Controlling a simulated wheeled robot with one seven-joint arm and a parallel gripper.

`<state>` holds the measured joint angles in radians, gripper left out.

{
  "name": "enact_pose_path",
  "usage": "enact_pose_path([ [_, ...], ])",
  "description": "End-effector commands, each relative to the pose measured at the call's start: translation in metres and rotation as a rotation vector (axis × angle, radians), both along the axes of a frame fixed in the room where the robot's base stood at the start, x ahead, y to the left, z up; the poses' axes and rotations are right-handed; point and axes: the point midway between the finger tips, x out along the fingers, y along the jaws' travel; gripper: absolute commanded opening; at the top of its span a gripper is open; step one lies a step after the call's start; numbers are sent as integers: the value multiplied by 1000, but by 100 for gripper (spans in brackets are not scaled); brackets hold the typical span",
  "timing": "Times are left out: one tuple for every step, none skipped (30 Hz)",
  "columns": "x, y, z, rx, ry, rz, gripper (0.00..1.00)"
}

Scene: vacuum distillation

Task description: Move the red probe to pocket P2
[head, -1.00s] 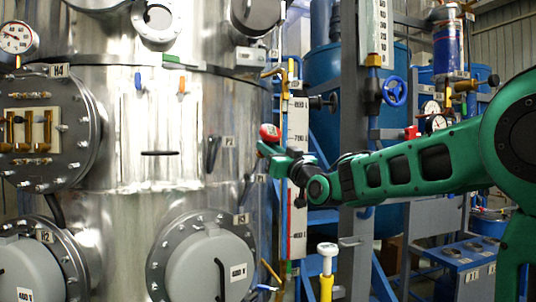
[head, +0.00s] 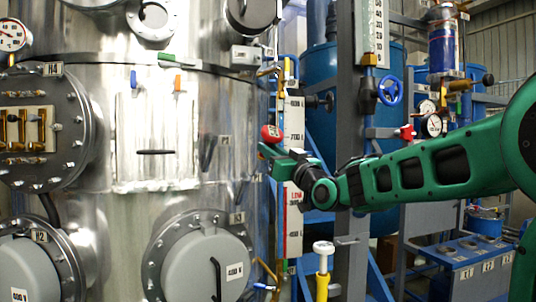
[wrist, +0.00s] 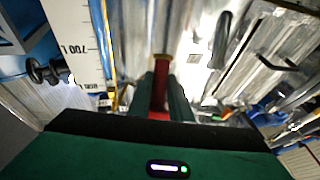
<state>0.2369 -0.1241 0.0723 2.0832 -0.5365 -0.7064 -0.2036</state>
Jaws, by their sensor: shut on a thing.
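The red probe (head: 271,132) has a round red head with a pale label and stands out beside the steel vessel. My gripper (head: 268,150) is shut on it, just under the head. In the wrist view the red shaft (wrist: 160,88) sits between the two green fingers (wrist: 161,98), and its far end points toward the vessel wall. A small label (head: 225,140), too blurred to read surely, is on the vessel left of the gripper. A dark slanted fitting (head: 208,153) is beside it; it may be a pocket. The probe is apart from it.
A white level scale (head: 294,140) stands close behind my gripper. The steel vessel (head: 150,225) fills the left, with a flanged manhole (head: 205,268) low down. A yellow probe with a white cap (head: 323,247) stands low at centre. Blue and orange tabs (head: 178,82) are on the vessel.

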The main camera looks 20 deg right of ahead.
Motion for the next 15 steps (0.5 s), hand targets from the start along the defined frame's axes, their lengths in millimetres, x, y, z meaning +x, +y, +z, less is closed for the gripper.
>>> enact_pose_path([
  [-2,-1,0,0,0,-1,0],
  [-3,-1,-1,0,0,-1,0],
  [-4,-1,-1,0,0,-1,0],
  [-5,-2,-1,0,0,-1,0],
  [-6,-2,-1,0,0,-1,0],
  [-8,-2,-1,1,-1,-1,0],
  [-9,-2,-1,1,-1,-1,0],
  [-10,-2,-2,0,-1,0,0],
  [-11,-3,-2,0,-1,0,0],
  [-12,-3,-2,0,-1,0,0],
  [-13,-3,-2,0,-1,0,0],
  [-14,-3,-3,0,-1,0,0],
  [-15,-4,-3,0,-1,0,0],
  [-16,-4,-4,0,-1,0,0],
  [-17,-5,-4,0,0,-1,0],
])
